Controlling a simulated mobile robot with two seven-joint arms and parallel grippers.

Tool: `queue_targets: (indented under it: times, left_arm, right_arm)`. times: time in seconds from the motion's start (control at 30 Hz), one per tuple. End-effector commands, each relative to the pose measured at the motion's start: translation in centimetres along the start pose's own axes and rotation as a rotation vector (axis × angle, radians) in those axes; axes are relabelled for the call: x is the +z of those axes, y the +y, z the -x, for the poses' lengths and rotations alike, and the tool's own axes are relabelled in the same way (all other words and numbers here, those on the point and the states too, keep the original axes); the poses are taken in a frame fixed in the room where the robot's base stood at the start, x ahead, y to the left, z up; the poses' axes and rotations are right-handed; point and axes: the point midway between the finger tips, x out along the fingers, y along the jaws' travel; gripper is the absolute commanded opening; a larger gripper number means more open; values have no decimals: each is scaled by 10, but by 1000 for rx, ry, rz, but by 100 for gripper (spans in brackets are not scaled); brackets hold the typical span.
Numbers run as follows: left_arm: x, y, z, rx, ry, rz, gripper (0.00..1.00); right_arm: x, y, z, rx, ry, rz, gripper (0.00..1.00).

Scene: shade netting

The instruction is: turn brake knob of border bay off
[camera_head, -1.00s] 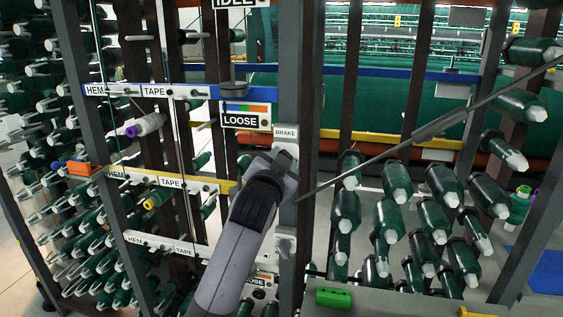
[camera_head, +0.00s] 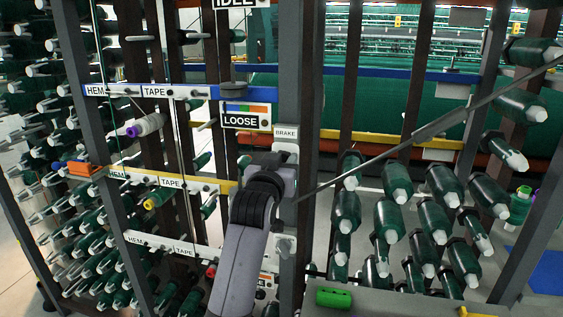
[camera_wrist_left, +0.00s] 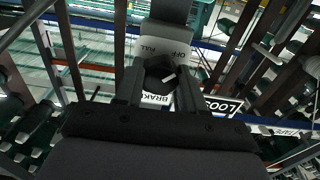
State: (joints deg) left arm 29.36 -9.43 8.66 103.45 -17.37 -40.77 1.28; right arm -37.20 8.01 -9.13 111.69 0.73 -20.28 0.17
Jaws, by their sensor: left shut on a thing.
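The brake knob (camera_wrist_left: 158,76) is dark with a white line across it, in the left wrist view. The white line slants up to the right. My left gripper (camera_wrist_left: 159,90) is shut on the knob, one finger on each side. In the head view my left gripper (camera_head: 284,165) is at the grey post, just below the BRAKE label (camera_head: 285,132), and hides the knob. My right gripper is not in view.
A LOOSE sign (camera_head: 246,120) hangs left of the post (camera_head: 290,70). Another pale plate (camera_head: 286,245) is lower on the post. Green bobbins (camera_head: 346,210) stick out on the right, and a thin dark rod (camera_head: 420,135) crosses there. A green block (camera_head: 333,297) lies on the ledge below.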

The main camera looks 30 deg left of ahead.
Motion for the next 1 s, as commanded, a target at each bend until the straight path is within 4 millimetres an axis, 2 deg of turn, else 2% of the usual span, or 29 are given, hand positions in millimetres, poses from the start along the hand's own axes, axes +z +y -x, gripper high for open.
queue_targets:
  times: [0.37,0.4,0.43,0.47,1.0]
  left_arm:
    - [-5,1,0,3,12,11,9]
    - [-5,1,0,3,13,11,52]
    - [-5,1,0,3,12,10,62]
    - [-5,1,0,3,12,10,64]
    - [-2,0,-1,1,4,5,64]
  right_arm:
    - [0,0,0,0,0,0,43]
    - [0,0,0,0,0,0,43]
    - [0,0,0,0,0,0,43]
    - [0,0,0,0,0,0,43]
    - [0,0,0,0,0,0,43]
